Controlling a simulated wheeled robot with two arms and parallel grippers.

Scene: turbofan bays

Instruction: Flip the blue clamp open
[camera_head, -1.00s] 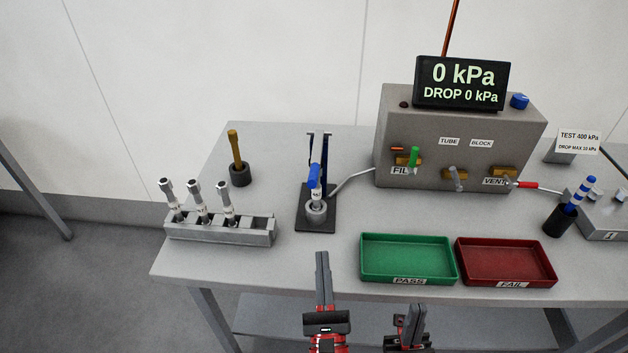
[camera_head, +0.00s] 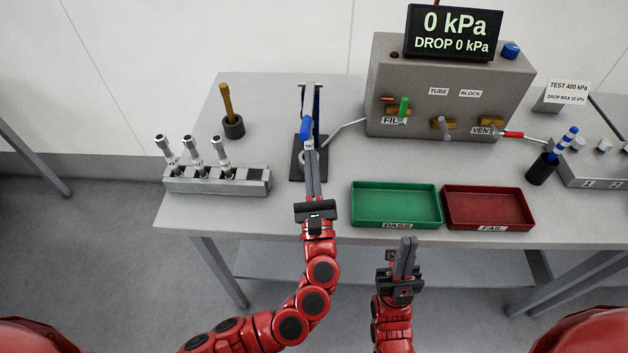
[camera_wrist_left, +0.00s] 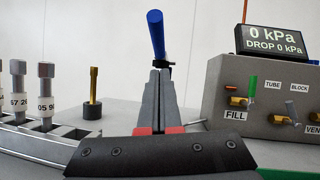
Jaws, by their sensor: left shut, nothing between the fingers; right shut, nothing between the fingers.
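The blue clamp handle (camera_head: 305,130) stands on a dark stand (camera_head: 317,105) with a dark base plate, left of the grey test box. In the left wrist view the blue handle (camera_wrist_left: 156,34) rises just beyond my fingertips, tilted slightly. My left gripper (camera_head: 312,158) is shut and empty, its tips just in front of the clamp and overlapping its lower part in the head view. Whether they touch it I cannot tell. The fixture below the handle is mostly hidden behind the fingers. My right gripper (camera_head: 405,245) is shut and empty, in front of the table edge below the trays.
A metal rack (camera_head: 217,180) with several fittings stands left of the clamp. A brass-coloured tool (camera_head: 227,103) stands in a black holder behind it. The green PASS tray (camera_head: 396,222) and red FAIL tray (camera_head: 488,222) lie to the right. A hose (camera_head: 343,131) joins the stand to the test box (camera_head: 450,60).

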